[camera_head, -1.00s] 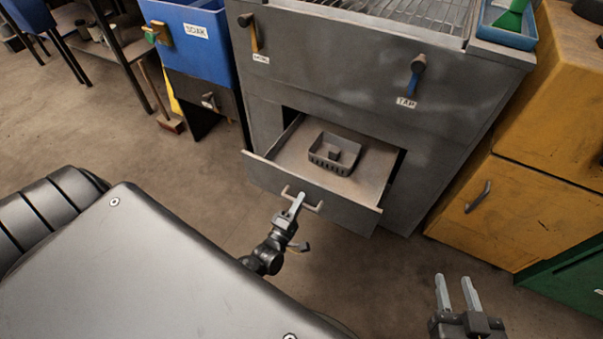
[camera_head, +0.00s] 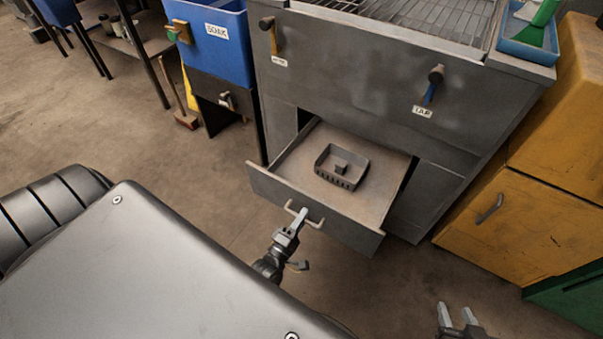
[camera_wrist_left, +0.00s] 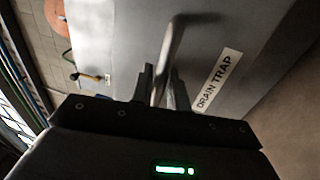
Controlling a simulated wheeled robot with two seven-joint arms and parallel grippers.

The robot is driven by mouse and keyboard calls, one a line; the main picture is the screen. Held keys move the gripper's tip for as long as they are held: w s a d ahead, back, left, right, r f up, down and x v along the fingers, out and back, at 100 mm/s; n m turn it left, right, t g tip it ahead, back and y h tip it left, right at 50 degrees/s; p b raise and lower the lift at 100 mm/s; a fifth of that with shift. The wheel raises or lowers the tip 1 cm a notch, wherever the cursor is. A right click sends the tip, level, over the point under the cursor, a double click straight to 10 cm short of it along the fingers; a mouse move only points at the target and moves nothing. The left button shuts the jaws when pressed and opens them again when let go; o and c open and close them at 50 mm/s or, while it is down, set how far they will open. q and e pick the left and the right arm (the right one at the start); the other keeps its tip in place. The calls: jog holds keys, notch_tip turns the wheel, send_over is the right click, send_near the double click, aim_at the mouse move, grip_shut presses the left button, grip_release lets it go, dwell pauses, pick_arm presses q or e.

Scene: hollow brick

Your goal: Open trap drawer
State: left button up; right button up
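The trap drawer (camera_head: 270,188) is pulled out from the grey cabinet, and a dark basket-like trap (camera_head: 342,167) sits inside it. Its front carries a pale bar handle (camera_head: 312,222). My left gripper (camera_head: 302,216) is at this handle. In the left wrist view, the handle (camera_wrist_left: 172,50) runs between the fingers of my left gripper (camera_wrist_left: 160,85), which look closed around it. A "DRAIN TRAP" label (camera_wrist_left: 217,80) is beside it on the drawer front. My right gripper (camera_head: 458,316) is open and empty at the lower right, away from the drawer.
The grey cabinet (camera_head: 350,80) has a knob above a "TAP" label (camera_head: 422,111). A blue "SOAK" bin (camera_head: 222,50) stands at the left. A yellow cabinet (camera_head: 510,210) stands at the right. Bare floor (camera_head: 150,130) lies in front and left of the drawer.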

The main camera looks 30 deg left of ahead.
pick_arm(q)
jog(key=s+f, duration=0.2)
jog(key=s, duration=0.8)
jog(key=shift+s, duration=0.3)
pick_arm(e)
jog(key=shift+s+d+f+g, duration=0.25)
jog(key=shift+d+f+g, duration=0.05)
jog(key=shift+d+f, duration=0.05)
jog(key=shift+a+r, duration=0.1)
